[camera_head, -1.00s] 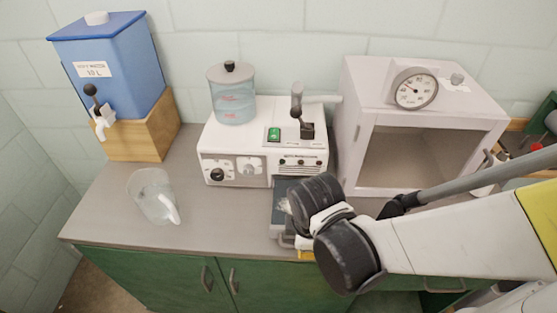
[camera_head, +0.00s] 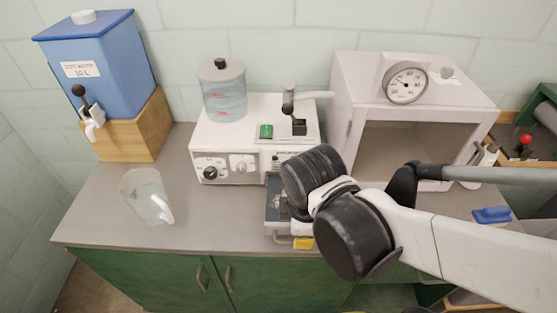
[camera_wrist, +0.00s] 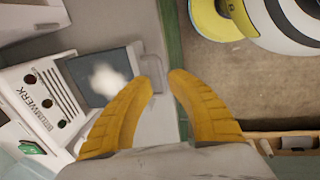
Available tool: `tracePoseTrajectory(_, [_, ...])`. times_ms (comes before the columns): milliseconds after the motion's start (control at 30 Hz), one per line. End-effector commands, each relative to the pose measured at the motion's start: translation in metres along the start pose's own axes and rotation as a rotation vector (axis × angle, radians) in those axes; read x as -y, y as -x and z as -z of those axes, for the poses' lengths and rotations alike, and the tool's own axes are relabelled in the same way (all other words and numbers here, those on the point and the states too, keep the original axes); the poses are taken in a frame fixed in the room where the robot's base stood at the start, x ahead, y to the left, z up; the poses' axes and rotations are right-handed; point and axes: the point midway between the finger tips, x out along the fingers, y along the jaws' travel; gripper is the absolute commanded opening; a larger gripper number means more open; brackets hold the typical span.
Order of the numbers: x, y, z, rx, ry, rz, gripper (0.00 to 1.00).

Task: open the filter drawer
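The white machine (camera_head: 226,136) stands on the counter, with a clear tank and black lever on top. A dark tray-like part (camera_head: 274,196), which looks like the filter drawer, sticks out at its front right. In the wrist view this part (camera_wrist: 103,76) has a white patch and a pale loop handle (camera_wrist: 154,62) at its outer end. My gripper (camera_wrist: 163,78) has its yellow fingers apart with nothing between them. The left fingertip is close to the handle; I cannot tell if they touch. In the head view my wrist hides part of the drawer.
A blue water tank (camera_head: 103,75) on a wooden stand and a clear jug (camera_head: 147,196) are at left. A white open-fronted oven-like box (camera_head: 347,86) with a gauge stands at right. A blue object (camera_head: 491,215) lies on the right counter. Green cabinets (camera_head: 170,278) are below.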

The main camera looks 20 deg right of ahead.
Motion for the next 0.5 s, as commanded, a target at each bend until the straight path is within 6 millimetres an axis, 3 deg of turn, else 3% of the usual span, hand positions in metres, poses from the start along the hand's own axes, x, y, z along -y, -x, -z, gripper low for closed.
tracePoseTrajectory(233, [0.000, 0.038, 0.000, 0.000, 0.000, 0.000, 0.20])
tracePoseTrajectory(500, [0.000, 0.057, 0.000, 0.000, 0.000, 0.000, 0.20])
